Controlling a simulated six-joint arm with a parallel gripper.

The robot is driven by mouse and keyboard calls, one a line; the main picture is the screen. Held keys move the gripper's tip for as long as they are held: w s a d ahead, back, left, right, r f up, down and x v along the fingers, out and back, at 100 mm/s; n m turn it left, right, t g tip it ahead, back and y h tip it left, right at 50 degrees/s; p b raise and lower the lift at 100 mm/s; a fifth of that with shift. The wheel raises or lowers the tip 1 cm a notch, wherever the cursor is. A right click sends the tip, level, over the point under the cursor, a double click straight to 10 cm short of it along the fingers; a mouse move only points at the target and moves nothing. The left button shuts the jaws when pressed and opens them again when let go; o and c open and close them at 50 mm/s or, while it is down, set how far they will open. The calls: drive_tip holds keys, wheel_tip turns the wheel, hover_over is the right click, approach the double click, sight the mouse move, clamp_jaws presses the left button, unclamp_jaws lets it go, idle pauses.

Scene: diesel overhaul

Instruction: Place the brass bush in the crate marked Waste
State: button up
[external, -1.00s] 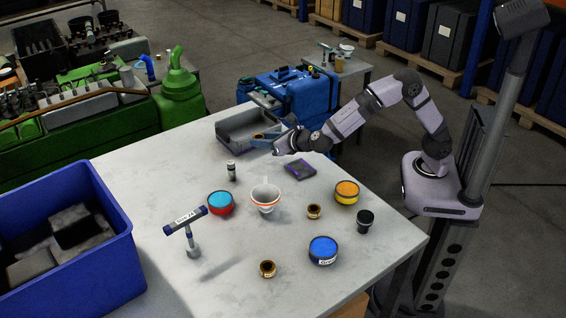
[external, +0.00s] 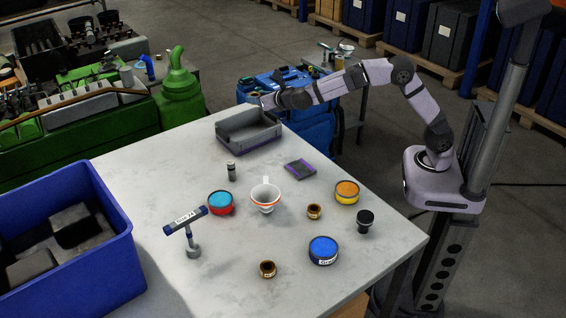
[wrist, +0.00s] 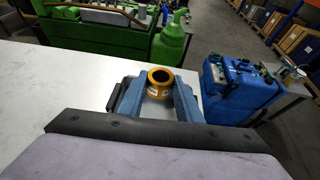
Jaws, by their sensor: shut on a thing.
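My gripper (wrist: 158,92) is shut on a brass bush (wrist: 160,77), a yellow ring with a pale label, held between its blue fingers. In the external view my gripper (external: 260,98) is raised near the far edge of the table, above the back of a grey open crate (external: 262,139). The bush is too small there to make out clearly. The crate's inside looks empty where it shows, and I can read no mark on it.
Two other brass-coloured rings (external: 314,212) (external: 267,269) stand on the table (external: 215,270). A large blue bin (external: 110,270) stands at the left.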

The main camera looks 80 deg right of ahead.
drive_tip(key=shift+f, duration=4.95)
drive_tip(key=shift+f, duration=0.1)
drive_tip(key=shift+f+b, duration=0.3)
drive_tip(key=shift+f, duration=0.05)
drive_tip(key=shift+f, duration=0.15)
drive_tip(key=o, duration=1.2)
